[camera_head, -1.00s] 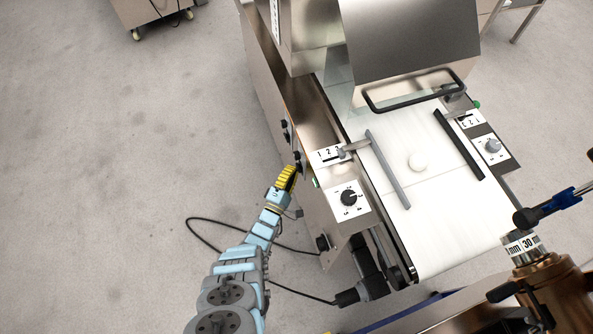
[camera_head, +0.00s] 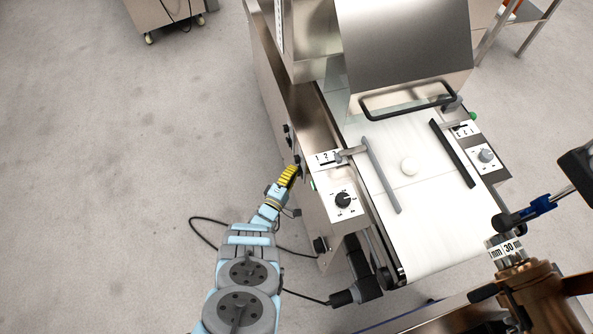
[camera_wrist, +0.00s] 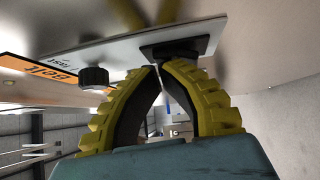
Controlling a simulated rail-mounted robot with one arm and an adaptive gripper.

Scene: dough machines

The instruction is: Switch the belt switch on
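The belt machine has a grey panel with an orange label reading "Belt" (camera_wrist: 52,70) on its side wall, seen from below in the wrist view. A black square switch (camera_wrist: 182,47) sits on this panel, beside a round black knob (camera_wrist: 93,78). My gripper (camera_wrist: 162,68) has yellow ribbed fingers, with their tips together right at the black switch. I cannot tell whether they touch it; the tips partly hide it. In the head view my gripper (camera_head: 296,168) is at the machine's left side wall, near small black controls (camera_head: 288,137).
A dial plate (camera_head: 343,199) and a numbered lever (camera_head: 350,152) stand just right of my gripper. A black cable (camera_head: 205,236) lies on the floor. The floor at left is clear.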

